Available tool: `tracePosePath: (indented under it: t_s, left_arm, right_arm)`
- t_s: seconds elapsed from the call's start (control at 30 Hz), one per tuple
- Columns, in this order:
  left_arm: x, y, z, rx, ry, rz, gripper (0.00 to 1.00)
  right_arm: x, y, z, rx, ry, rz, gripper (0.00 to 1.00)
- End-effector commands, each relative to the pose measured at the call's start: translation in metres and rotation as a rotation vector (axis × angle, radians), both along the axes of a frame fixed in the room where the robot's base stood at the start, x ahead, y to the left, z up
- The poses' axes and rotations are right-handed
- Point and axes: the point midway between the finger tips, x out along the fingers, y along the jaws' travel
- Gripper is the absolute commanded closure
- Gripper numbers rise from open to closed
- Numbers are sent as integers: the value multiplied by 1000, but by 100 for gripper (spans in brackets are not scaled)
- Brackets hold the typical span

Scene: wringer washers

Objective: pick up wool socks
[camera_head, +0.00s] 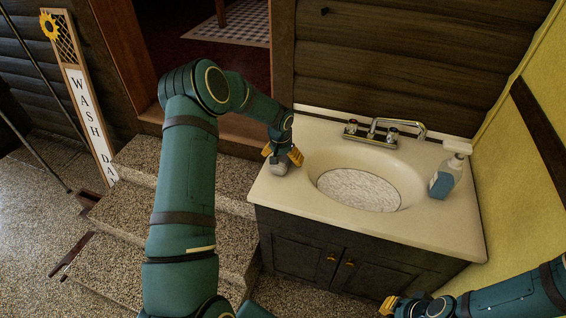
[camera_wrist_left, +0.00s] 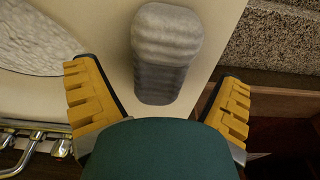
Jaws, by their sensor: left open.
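The wool socks (camera_head: 279,167) are a small grey ribbed bundle on the left end of the cream sink counter, near its left edge. In the left wrist view the bundle (camera_wrist_left: 163,50) lies between and ahead of my yellow fingers, pale at one end and darker grey at the other. My left gripper (camera_head: 282,156) is just above the socks with its fingers spread. It also shows in the left wrist view (camera_wrist_left: 160,105), open and empty. My right gripper (camera_head: 390,305) shows only in part at the bottom of the head view, away from the socks.
The sink basin (camera_head: 358,190) is right of the socks, with a chrome faucet (camera_head: 385,132) behind it. A blue-labelled soap bottle (camera_head: 447,177) stands at the counter's right. Stone steps (camera_head: 190,170) lie left of the cabinet (camera_head: 350,255). A wooden wall rises behind the counter.

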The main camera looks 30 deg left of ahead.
Motion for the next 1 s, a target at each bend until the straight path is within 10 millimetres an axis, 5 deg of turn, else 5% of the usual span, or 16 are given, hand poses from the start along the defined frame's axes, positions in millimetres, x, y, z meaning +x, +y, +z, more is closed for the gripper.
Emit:
tracePosePath:
  t_s: [0.37,0.5,0.6,1.0]
  left_arm:
    - [2,0,-11,0,-1,0,6]
    - [2,0,-11,0,-1,0,54]
    - [2,0,-11,0,-1,0,80]
    - [3,0,-3,2,-3,-1,81]
  right_arm:
    - [-1,0,-1,0,2,2,100]
    - [0,0,-1,0,1,0,100]
    - [0,0,-1,0,1,0,100]
    - [0,0,0,0,1,0,100]
